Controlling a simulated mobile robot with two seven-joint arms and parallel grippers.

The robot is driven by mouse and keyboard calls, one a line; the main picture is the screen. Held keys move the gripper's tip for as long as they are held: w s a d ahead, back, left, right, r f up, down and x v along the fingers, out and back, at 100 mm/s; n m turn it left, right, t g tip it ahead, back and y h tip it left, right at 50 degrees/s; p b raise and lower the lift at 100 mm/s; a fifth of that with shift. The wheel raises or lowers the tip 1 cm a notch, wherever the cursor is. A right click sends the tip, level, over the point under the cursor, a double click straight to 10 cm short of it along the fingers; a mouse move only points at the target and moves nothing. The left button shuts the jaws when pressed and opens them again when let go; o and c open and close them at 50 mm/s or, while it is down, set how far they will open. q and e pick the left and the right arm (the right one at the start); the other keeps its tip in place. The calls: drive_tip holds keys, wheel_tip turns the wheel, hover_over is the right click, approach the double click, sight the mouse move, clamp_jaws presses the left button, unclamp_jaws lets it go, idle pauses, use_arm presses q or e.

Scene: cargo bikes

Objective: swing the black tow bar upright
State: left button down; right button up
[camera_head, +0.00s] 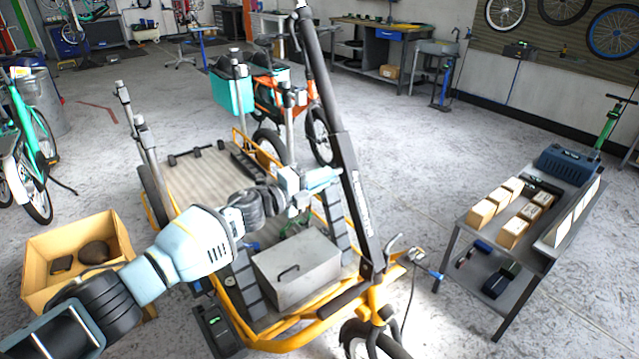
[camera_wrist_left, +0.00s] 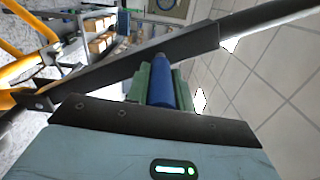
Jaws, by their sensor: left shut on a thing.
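The black tow bar (camera_head: 345,150) rises steeply from the orange front frame of the cargo bike (camera_head: 290,340), leaning a little left at its top in the head view. My left gripper (camera_head: 328,179) reaches the bar's left side at about mid-length and is shut on it. In the left wrist view the tow bar (camera_wrist_left: 150,62) runs diagonally past the fingers, with a blue cylindrical grip (camera_wrist_left: 162,82) between the green finger pads. The exact contact is partly hidden there. My right gripper is not in view.
A grey metal box (camera_head: 297,268) sits on the cargo deck (camera_head: 205,175). A cardboard box (camera_head: 75,258) stands at left. A metal cart (camera_head: 530,215) with wooden blocks and a blue case stands at right. An orange bike (camera_head: 318,130) is behind.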

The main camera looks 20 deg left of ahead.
use_arm(q)
drive_tip(key=shift+d+r, duration=0.15)
drive_tip(key=shift+r, duration=0.1)
drive_tip(key=c, duration=1.4)
unclamp_jaws()
drive_tip(key=shift+c, duration=0.2)
drive_tip(key=shift+o, duration=1.2)
drive_tip(key=shift+s, duration=0.1)
drive_tip(key=shift+f, duration=0.1)
drive_tip(key=shift+s+a, duration=0.35)
drive_tip(key=v, duration=0.6)
drive_tip(key=shift+s+a+p, duration=0.2)
drive_tip(key=shift+s+p, duration=0.15)
drive_tip(key=shift+p, duration=0.1)
